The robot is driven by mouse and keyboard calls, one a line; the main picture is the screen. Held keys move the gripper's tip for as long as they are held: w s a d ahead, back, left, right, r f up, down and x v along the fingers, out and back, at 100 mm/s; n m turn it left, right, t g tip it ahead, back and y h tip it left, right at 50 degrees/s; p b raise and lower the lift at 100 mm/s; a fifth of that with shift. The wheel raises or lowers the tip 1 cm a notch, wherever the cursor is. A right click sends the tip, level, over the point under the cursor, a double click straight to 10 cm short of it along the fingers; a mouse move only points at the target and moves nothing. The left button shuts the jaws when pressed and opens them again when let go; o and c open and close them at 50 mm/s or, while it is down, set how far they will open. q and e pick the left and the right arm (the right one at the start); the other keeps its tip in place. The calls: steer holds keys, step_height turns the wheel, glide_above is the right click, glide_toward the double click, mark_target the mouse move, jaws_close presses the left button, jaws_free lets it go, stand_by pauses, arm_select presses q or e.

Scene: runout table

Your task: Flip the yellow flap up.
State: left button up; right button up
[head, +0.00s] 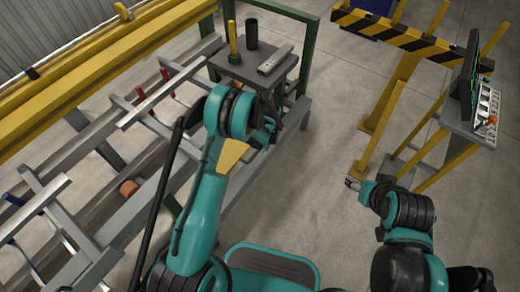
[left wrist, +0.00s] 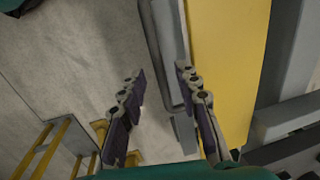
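The yellow flap (head: 232,154) shows in the head view as a small yellow patch beside the runout table, partly hidden behind my left arm. In the left wrist view the flap (left wrist: 228,65) is a long flat yellow panel right of centre, with a grey edge along its left side. My left gripper (left wrist: 160,80) is open and empty, its fingers apart near that grey edge. The right-hand finger overlaps the panel's left border in the picture; I cannot tell whether it touches. My right gripper (head: 352,183) is over the floor at right, far from the flap; its finger opening is too small to read.
The runout table (head: 100,225) with rails and yellow beams fills the left. A grey stand (head: 248,67) holds a black cylinder (head: 251,33) and a yellow-handled tool (head: 233,42). A striped barrier (head: 400,38) and a panel stand (head: 470,130) are at right. The middle floor is clear.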

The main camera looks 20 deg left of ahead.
arm_select(q)
steer(key=shift+a+f, duration=0.15)
steer(key=shift+f, duration=0.6)
jaws_close()
steer(key=shift+r, duration=0.2)
